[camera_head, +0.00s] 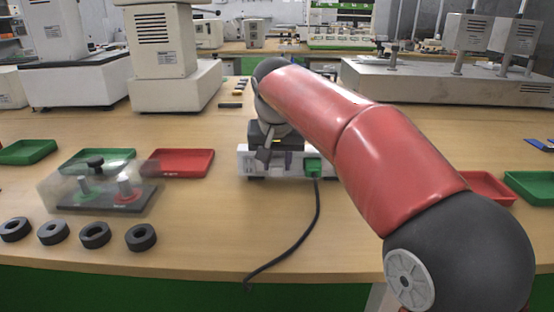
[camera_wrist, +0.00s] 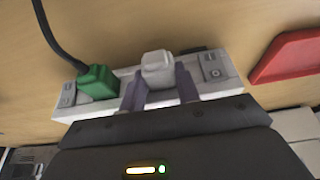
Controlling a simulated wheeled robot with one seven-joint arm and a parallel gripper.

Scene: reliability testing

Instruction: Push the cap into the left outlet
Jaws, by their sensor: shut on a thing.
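The white cap (camera_wrist: 157,66) is between the two grey fingers of my gripper (camera_wrist: 159,86) in the wrist view. My gripper is shut on it, over the white power strip (camera_wrist: 217,68). I cannot tell whether the cap touches the strip or sits in an outlet. In the head view my gripper (camera_head: 264,154) is at the strip (camera_head: 243,160), and the cap cannot be made out there. A green plug (camera_head: 313,166) with a black cable sits at the strip's right end. It shows at the left in the wrist view (camera_wrist: 98,82).
A red tray (camera_head: 182,162) lies left of the strip. A clear-covered box with green and red buttons (camera_head: 104,190) and several black rings (camera_head: 95,235) are further left. The black cable (camera_head: 300,243) runs to the front table edge. Bench machines stand behind.

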